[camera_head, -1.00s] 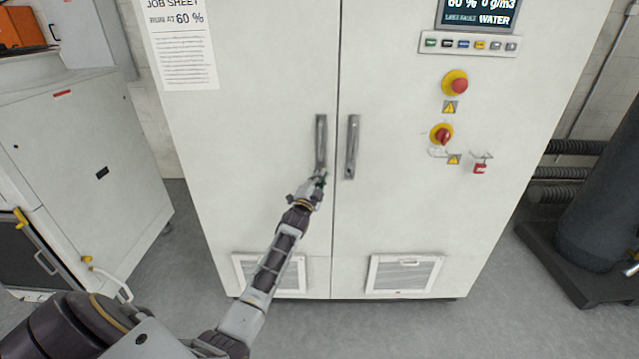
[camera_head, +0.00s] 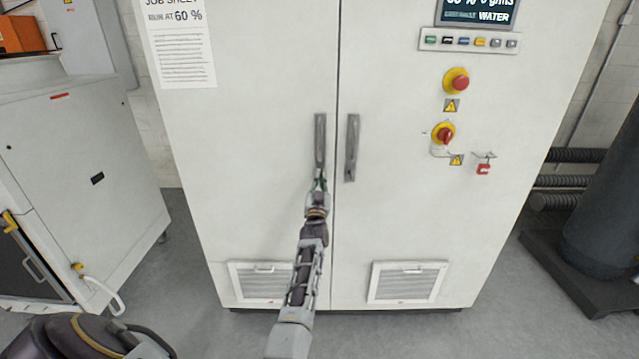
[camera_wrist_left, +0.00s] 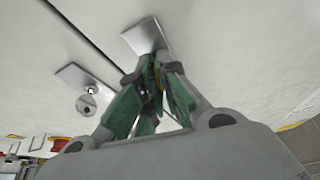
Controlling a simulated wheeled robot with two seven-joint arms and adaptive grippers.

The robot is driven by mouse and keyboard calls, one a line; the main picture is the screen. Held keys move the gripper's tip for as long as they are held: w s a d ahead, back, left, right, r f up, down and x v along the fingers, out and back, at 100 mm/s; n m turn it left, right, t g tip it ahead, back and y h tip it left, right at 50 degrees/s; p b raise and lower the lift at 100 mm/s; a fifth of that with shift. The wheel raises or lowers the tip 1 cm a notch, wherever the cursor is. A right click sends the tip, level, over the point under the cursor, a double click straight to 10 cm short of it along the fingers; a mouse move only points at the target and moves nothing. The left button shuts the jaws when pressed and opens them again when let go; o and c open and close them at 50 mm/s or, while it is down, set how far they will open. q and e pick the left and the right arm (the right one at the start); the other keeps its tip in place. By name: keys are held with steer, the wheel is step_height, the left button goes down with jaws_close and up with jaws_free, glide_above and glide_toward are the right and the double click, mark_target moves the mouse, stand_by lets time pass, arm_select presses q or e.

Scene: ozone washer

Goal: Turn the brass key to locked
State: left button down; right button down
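My left gripper (camera_head: 320,184) is at the lower end of the left door handle (camera_head: 320,140) of the white cabinet. In the left wrist view its green-padded fingers (camera_wrist_left: 154,72) come close together just below that handle's end (camera_wrist_left: 143,36). A thin yellowish strip shows between the tips. I cannot tell whether it is the brass key or whether the fingers grip it. No key is clearly visible in either view. The right door handle (camera_head: 351,145) has a round lock face (camera_wrist_left: 87,105) near its lower end, apart from the gripper. My right gripper is out of view.
The right door carries a red emergency button (camera_head: 459,82), a red rotary switch (camera_head: 445,133) and a small red padlock-like piece (camera_head: 484,169). A grey side cabinet (camera_head: 90,180) stands at left, a dark cylinder (camera_head: 605,215) at right. The floor in front is open.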

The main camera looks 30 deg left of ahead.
arm_select(q)
steer(key=shift+f+n+g+y, duration=0.1)
steer(key=shift+n+g+y, duration=0.4)
steer(key=shift+n, duration=1)
steer(key=c, duration=1.7)
jaws_free()
steer(key=shift+o, duration=0.2)
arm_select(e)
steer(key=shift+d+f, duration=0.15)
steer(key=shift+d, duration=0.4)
arm_select(q)
steer(key=shift+t, duration=0.3)
